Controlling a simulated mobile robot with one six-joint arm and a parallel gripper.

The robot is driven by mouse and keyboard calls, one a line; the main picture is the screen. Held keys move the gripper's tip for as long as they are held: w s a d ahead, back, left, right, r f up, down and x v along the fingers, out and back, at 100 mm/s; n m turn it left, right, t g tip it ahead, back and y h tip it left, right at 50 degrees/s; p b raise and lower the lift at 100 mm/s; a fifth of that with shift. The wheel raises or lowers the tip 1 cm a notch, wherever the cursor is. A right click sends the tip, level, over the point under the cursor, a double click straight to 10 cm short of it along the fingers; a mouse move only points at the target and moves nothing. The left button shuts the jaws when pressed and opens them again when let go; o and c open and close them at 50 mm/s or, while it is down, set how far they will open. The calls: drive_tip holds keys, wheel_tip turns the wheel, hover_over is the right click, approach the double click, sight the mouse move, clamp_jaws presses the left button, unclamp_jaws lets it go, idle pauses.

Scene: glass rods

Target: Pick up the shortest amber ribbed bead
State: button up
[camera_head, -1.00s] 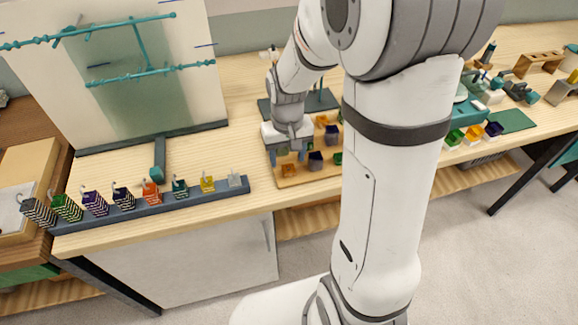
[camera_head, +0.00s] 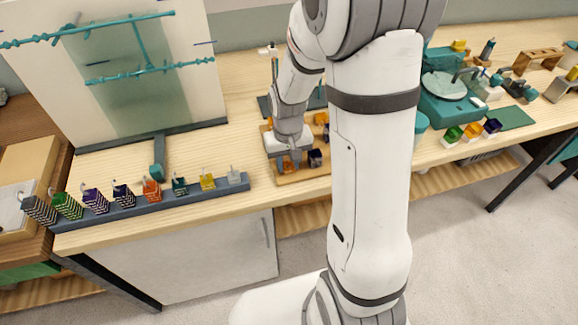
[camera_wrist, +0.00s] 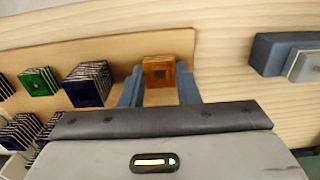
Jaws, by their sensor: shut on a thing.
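An amber bead (camera_wrist: 159,72) sits between the two fingers of my gripper (camera_wrist: 159,90) in the wrist view, near the edge of the wooden tray (camera_wrist: 120,48). The gripper is shut on it. In the head view my gripper (camera_head: 291,163) is low over the front left of the tray (camera_head: 318,174), and the amber bead (camera_head: 288,168) shows only in part between the fingers. Whether the bead touches the tray is hard to tell. Its ribs are hardly visible from above.
A dark purple ribbed bead (camera_wrist: 88,84) and a green one (camera_wrist: 40,82) stand on the tray to the left in the wrist view. A grey-blue rack (camera_head: 215,187) with several coloured hooked pieces lies left of the tray. Bare wood separates them.

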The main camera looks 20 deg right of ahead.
drive_tip(key=c, duration=0.4)
drive_tip(key=shift+o, duration=0.2)
wheel_tip(320, 180, up, 10)
drive_tip(key=shift+f, duration=0.1)
idle(0.6)
